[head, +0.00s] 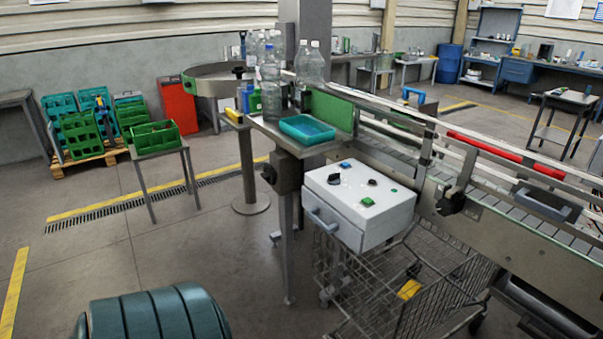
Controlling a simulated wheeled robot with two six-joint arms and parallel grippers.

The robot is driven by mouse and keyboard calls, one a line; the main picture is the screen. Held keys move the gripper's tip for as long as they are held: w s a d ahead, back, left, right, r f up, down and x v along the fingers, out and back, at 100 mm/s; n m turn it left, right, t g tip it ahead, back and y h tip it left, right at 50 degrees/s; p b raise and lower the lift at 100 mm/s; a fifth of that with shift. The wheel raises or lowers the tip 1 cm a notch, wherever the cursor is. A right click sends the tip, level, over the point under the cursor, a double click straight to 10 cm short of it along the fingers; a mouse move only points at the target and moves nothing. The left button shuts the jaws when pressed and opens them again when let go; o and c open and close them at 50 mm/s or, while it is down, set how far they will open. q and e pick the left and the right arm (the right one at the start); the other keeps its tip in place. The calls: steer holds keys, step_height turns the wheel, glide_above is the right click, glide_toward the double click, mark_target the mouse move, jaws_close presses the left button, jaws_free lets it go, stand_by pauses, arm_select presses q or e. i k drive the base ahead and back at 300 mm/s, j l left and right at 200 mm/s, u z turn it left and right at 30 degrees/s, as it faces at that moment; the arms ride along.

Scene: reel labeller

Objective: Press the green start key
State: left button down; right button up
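A white control box (359,217) with a sloped top stands beside the conveyor, just right of centre. A square green key (367,202) sits near the front edge of its top face. A blue key (345,165) is at the back, with black knobs (372,182) between and a small green spot (393,190) to the right. Which green part is the start key is not labelled legibly; the square one is larger. Neither of my grippers shows in the head view, and nothing covers the box top.
A wire cart (395,305) stands under the box. The conveyor (495,222) runs to the right. A teal tray (307,129) and clear bottles (271,85) stand behind the box. A dark teal ribbed object (155,315) is at the bottom left. The floor left of the box is open.

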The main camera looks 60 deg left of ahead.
mark_target(367, 201)
steer(key=u, duration=1.45)
steer(key=i+l, duration=0.15)
steer(key=i, duration=0.45)
steer(key=i+l, duration=0.15)
steer(key=i, duration=0.4)
